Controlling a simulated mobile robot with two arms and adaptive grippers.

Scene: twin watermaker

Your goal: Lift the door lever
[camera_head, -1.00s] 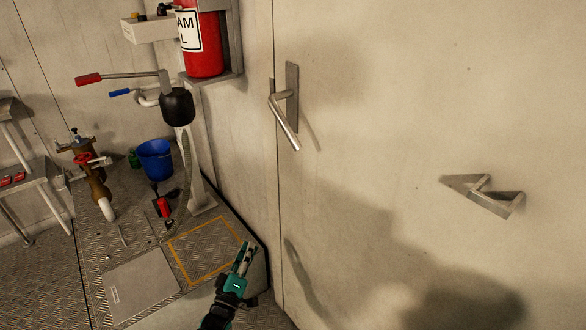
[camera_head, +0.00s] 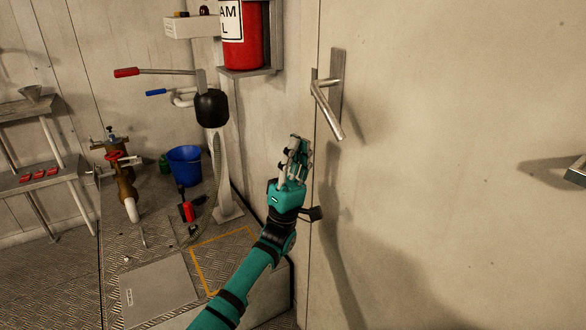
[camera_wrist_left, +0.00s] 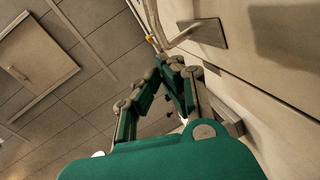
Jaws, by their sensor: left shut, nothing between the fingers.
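The door lever (camera_head: 327,109) is a metal handle on an upright plate near the left edge of the pale door (camera_head: 450,160). It slants down to the right. My left gripper (camera_head: 300,148) is teal and grey, shut and empty, just below and left of the lever, pointing up. It does not appear to touch the lever. In the left wrist view the gripper's fingertips (camera_wrist_left: 172,62) sit below a metal handle and its plate (camera_wrist_left: 208,32). My right gripper is not in view.
A second metal handle (camera_head: 577,171) juts from the door at the right edge. A red cylinder (camera_head: 243,38) on a bracket, a pump with a red-gripped bar (camera_head: 150,72) and a blue bucket (camera_head: 185,160) stand to the left. The door face right of the lever is clear.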

